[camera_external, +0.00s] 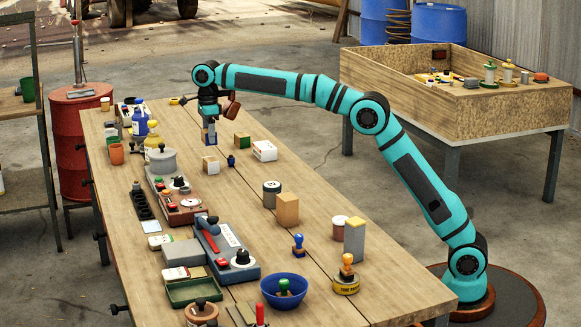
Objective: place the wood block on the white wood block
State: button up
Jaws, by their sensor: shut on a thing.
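My gripper (209,125) points down over the far part of the workbench. It is shut on a small block (210,135), which looks wood-coloured between bluish fingers; the fingers hide part of it. A small white block with a tan top (210,165), which looks like the white wood block, stands on the bench just below. The held block appears above it, but I cannot tell the exact gap or alignment. A larger tan wooden block (287,210) stands upright on the bench, nearer the camera and away from my gripper.
On the workbench (335,280), a white box with red marking (264,151), a green block (242,140) and a small dark blue item (231,161) are near my gripper. A grey pot (162,160) and tools line the left side. A blue bowl (283,291) is in front.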

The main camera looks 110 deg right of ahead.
aim_at(210, 159)
jog(key=shift+f, duration=2.9)
jog(key=o, duration=1)
jog(key=shift+f, duration=0.1)
notch_tip(210, 159, up, 11)
jog(key=shift+r, duration=0.65)
